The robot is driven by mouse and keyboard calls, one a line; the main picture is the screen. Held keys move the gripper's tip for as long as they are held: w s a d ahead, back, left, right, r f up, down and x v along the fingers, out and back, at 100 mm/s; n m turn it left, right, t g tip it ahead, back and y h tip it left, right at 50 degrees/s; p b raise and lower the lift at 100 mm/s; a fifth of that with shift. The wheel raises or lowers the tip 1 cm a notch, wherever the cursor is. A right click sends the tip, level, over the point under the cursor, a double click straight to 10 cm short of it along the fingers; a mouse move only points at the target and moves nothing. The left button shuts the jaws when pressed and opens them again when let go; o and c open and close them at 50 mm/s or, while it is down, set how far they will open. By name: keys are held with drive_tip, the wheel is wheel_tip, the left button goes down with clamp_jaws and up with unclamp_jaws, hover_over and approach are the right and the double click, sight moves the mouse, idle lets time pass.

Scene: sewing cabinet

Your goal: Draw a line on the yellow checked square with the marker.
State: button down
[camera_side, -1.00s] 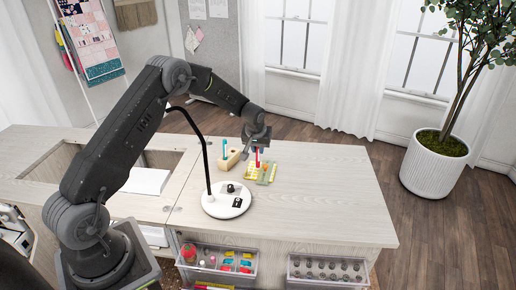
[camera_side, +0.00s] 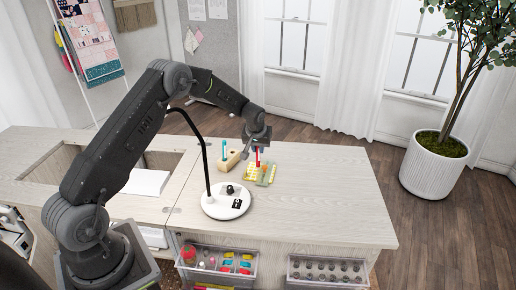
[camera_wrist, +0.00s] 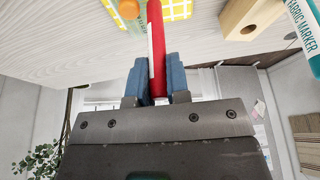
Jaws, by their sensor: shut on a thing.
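My gripper (camera_side: 258,148) is shut on a red marker (camera_side: 257,158) and holds it roughly upright over the yellow checked square (camera_side: 249,172). In the wrist view, the red marker (camera_wrist: 157,45) sits between the blue fingertips (camera_wrist: 158,80) and runs out of the top edge. The yellow checked square (camera_wrist: 178,9) shows behind it there. The marker's tip is out of the wrist view and too small in the side view to tell whether it touches the square. I cannot make out any line on the square.
A wooden block (camera_side: 229,161) with a teal fabric marker (camera_wrist: 303,33) stands left of the square. An orange object (camera_wrist: 130,9) is close to the red marker. A lamp with a white base (camera_side: 224,208) stands in front. The table's right side is clear.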

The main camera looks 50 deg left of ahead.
drive_tip(key=shift+w+a, duration=1)
drive_tip(key=shift+w, duration=0.1)
idle(1.7)
drive_tip(key=shift+r, duration=0.25)
idle(1.0)
drive_tip(key=shift+f, duration=0.25)
idle(0.6)
drive_tip(key=shift+s+d, duration=1.05)
drive_tip(key=shift+s, duration=0.1)
idle(2.0)
